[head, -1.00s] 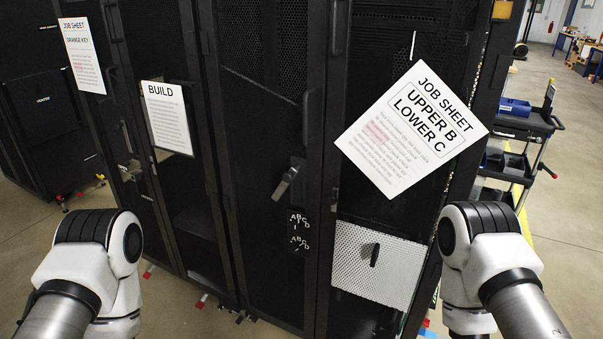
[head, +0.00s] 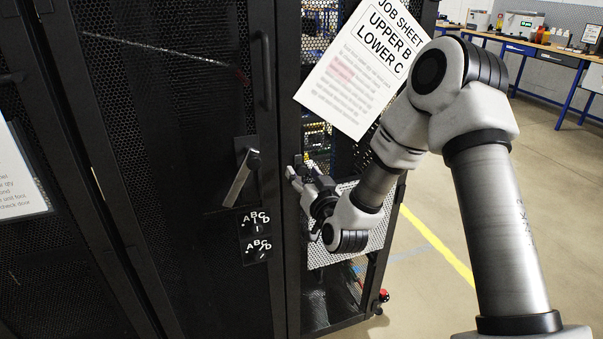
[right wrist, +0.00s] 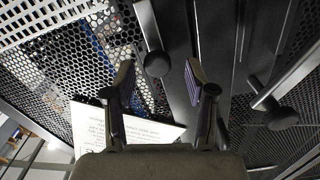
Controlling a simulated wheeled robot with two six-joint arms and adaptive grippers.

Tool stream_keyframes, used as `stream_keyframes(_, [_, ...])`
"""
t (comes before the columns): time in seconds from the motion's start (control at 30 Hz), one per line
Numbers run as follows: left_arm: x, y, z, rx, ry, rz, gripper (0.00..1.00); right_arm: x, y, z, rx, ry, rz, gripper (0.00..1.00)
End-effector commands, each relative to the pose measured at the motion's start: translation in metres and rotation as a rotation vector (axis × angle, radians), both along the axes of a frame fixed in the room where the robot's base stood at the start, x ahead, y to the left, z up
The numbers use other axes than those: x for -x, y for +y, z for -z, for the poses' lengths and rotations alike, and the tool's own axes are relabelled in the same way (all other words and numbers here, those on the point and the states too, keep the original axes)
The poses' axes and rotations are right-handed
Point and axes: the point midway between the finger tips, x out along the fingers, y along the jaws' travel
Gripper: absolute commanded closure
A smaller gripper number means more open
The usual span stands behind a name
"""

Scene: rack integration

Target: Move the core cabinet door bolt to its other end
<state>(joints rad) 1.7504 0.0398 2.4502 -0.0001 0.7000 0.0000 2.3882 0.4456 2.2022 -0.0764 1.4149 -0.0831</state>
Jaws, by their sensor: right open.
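My right gripper (head: 300,170) reaches in front of the cabinet post, above the pale perforated panel (head: 345,255). In the right wrist view its two fingers (right wrist: 160,78) are open and apart, with nothing clamped between them. A bar with a dark round knob (right wrist: 157,63) shows beyond and between the fingertips; it may be the bolt, but I cannot tell, nor whether a finger touches it. In the head view the gripper hides this spot. A lever handle (head: 241,176) on the dark mesh cabinet door (head: 190,130) is left of the gripper. My left gripper is out of view.
A tilted job sheet (head: 360,60) hangs above my right gripper, close to my arm. Small lettered plates (head: 255,221) sit below the lever. Another sheet (head: 18,175) is at the left edge. Open floor (head: 430,220) and a workbench (head: 545,55) are at the right.

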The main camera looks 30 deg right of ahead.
Motion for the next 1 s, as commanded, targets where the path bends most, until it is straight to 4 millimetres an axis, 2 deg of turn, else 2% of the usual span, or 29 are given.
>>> stream_keyframes(0.1, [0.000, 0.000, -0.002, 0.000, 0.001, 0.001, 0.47, -0.012, -0.003, 0.000, 0.001, 0.001, 0.000, 0.45])
stream_keyframes(0.33, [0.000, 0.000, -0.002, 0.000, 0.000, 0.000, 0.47, -0.014, -0.003, 0.001, -0.001, 0.003, -0.002, 0.45])
stream_keyframes(0.37, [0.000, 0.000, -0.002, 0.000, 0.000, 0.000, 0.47, -0.014, -0.003, 0.001, -0.001, 0.003, -0.002, 0.48])
stream_keyframes(0.5, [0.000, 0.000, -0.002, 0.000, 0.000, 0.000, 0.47, -0.014, -0.003, 0.001, -0.001, 0.003, -0.002, 0.98])
stream_keyframes(0.53, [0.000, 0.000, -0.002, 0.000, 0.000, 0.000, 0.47, -0.014, -0.003, 0.001, -0.001, 0.003, -0.002, 1.00])
stream_keyframes(0.7, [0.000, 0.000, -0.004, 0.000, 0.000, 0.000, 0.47, -0.014, -0.003, -0.001, -0.001, 0.003, -0.002, 1.00])
stream_keyframes(0.9, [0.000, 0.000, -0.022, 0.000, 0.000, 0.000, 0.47, -0.014, -0.003, -0.032, 0.000, -0.001, -0.001, 1.00])
stream_keyframes(1.0, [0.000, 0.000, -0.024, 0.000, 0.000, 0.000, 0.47, -0.014, -0.003, -0.036, 0.000, 0.001, -0.001, 1.00])
